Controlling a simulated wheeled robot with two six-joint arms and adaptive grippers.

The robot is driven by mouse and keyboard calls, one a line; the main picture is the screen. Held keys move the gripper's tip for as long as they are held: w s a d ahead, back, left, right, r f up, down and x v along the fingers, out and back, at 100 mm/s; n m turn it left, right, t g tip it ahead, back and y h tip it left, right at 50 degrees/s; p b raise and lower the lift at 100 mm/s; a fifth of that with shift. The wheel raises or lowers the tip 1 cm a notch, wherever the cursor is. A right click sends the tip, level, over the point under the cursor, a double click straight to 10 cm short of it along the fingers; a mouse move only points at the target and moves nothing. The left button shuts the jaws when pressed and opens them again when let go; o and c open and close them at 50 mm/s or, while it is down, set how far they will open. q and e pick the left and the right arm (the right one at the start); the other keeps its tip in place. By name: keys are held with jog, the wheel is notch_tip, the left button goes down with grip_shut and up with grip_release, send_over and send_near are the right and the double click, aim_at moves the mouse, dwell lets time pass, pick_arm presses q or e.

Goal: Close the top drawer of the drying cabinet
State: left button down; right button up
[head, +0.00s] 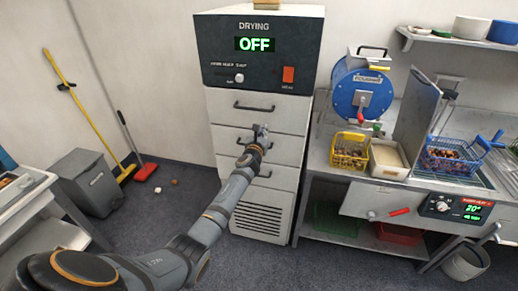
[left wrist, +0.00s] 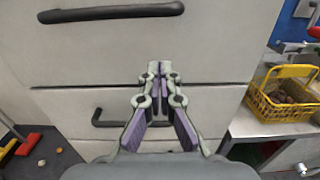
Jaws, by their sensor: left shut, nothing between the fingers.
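The drying cabinet (head: 215,155) stands upright at the back, with a dark panel reading OFF. Its top drawer (head: 225,109) has a dark bar handle (head: 254,106) and looks flush or nearly flush with the front; I cannot tell if a small gap is left. My left gripper (head: 262,130) is shut and empty, in front of the cabinet near the seam below the top drawer. In the left wrist view its fingertips (left wrist: 155,66) point at the drawer front, between an upper handle (left wrist: 110,12) and a lower handle. Contact cannot be told. My right gripper is out of view.
Right of the cabinet, a steel counter (head: 345,183) bears a yellow basket (head: 350,157), a white tub (head: 388,158) and a blue basket (head: 450,166). A grey bin (head: 88,183), broom (head: 95,125) and red dustpan (head: 146,172) are at left. Small bits lie on the floor.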

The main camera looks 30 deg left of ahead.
pick_arm(q)
jog(key=shift+p+v, duration=0.55)
jog(key=shift+v, duration=3.3)
jog(key=s+f+n+g+h+b, duration=0.1)
jog(key=s+f+n+g, duration=0.35)
jog(key=f, duration=0.85)
jog(key=s+f+n+g, duration=0.1)
jog(key=s+f+n, duration=0.6)
jog(key=f, duration=0.6)
jog(key=s+f+n+g+h+b, duration=0.1)
jog(key=s+f+n+g, duration=0.2)
jog(key=s+f+n, duration=0.7)
jog(key=s+d+f+n+g, duration=0.1)
jog(key=s+f+n+g, duration=0.1)
jog(key=s+f+n, duration=0.2)
jog(key=s+d+f+n+g+h+b, duration=0.1)
jog(key=s+d+f+n+g, duration=0.1)
jog(key=s+f, duration=0.9)
jog(key=s+d+f+n+g, duration=0.2)
jog(key=s+f+n, duration=0.3)
jog(key=s, duration=1.5)
notch_tip(320, 180, down, 3)
jog(key=shift+s+f+n+g+h+b, duration=0.1)
jog(key=shift+s+n+g+h+b, duration=0.25)
jog(key=shift+g, duration=0.5)
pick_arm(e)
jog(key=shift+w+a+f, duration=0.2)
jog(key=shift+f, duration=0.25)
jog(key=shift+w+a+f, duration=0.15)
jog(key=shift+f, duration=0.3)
